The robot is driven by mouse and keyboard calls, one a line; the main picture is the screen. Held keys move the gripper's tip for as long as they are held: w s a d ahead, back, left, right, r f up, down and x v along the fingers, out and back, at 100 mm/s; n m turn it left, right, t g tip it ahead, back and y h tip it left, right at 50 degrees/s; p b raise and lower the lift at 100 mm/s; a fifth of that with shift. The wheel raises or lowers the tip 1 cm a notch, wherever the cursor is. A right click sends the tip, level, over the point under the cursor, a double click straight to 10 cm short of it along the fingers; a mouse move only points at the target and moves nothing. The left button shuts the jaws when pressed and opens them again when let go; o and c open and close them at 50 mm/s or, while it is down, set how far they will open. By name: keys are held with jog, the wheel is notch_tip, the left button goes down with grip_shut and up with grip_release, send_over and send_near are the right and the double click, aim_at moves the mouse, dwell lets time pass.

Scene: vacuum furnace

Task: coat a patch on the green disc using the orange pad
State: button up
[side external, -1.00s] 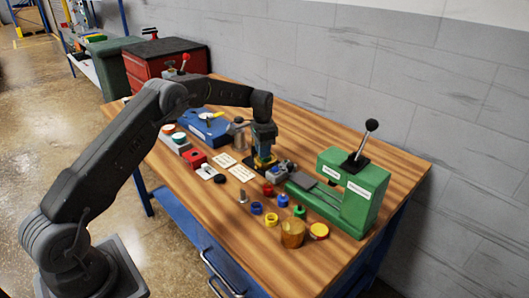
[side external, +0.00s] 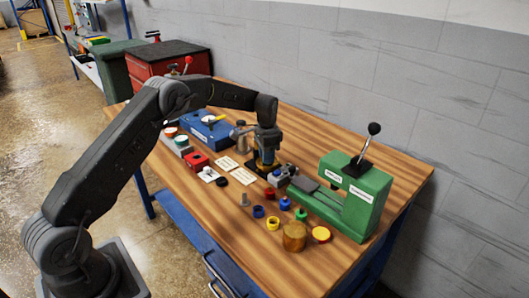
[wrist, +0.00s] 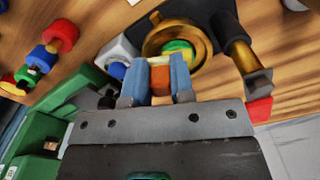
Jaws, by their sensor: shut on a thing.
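My gripper (wrist: 158,84) is shut on the orange pad (wrist: 160,79), which sits between its blue fingertips. The green disc (wrist: 178,46) lies inside a brass ring (wrist: 152,46) just beyond the fingertips in the wrist view. A yellowish area shows on the disc. The pad is at the near side of the disc; I cannot tell whether they touch. In the side view my gripper (side external: 266,160) points down over the brass ring, and it hides the disc and the pad.
A dark plate (wrist: 219,14) lies under the ring, with a brass post (wrist: 240,54) beside it. A grey block with a blue knob (side external: 281,176) stands close to the gripper. The green press (side external: 357,195) stands right. Several coloured caps and an amber jar (side external: 294,237) stand in front.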

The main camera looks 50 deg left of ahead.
jog(key=shift+d, duration=0.1)
jog(key=shift+r, duration=3)
jog(key=shift+r, duration=1.5)
